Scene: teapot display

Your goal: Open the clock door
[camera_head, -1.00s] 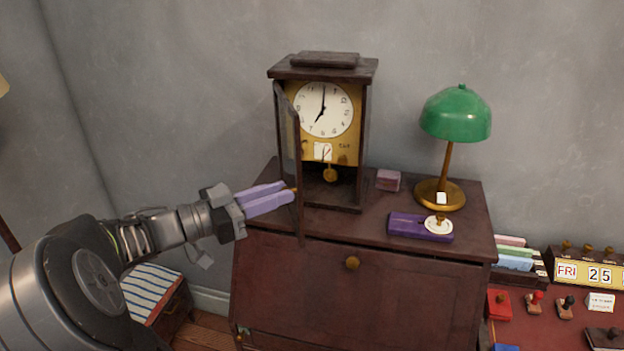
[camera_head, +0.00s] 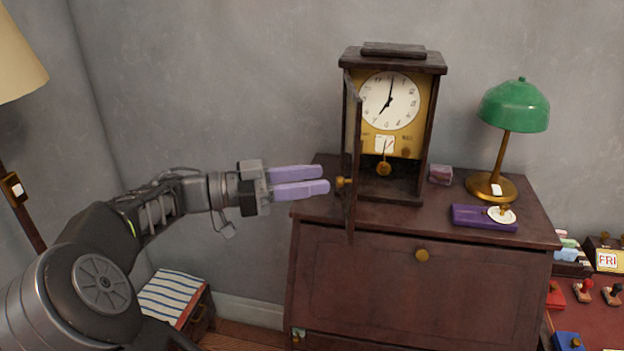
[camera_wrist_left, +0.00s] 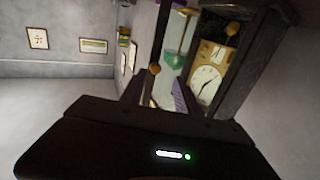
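The dark wooden clock (camera_head: 436,110) stands on the cabinet, with a white dial and gold face; the face also shows in the wrist view (camera_wrist_left: 207,80). Its narrow door (camera_head: 351,150) is swung out from the left side of the case, seen almost edge-on. The brass door knob (camera_head: 342,182) faces left; it also shows in the wrist view (camera_wrist_left: 155,69). My left gripper (camera_head: 324,179) has lilac fingers with a gap between them. It is empty, just left of the knob and apart from it. My right gripper is out of view.
The clock shares the brown cabinet (camera_head: 350,265) with a green lamp (camera_head: 514,107), a purple box (camera_head: 480,218) and a small pink block (camera_head: 441,174). A striped stool (camera_head: 172,297) stands below my arm. The wall area left of the clock is clear.

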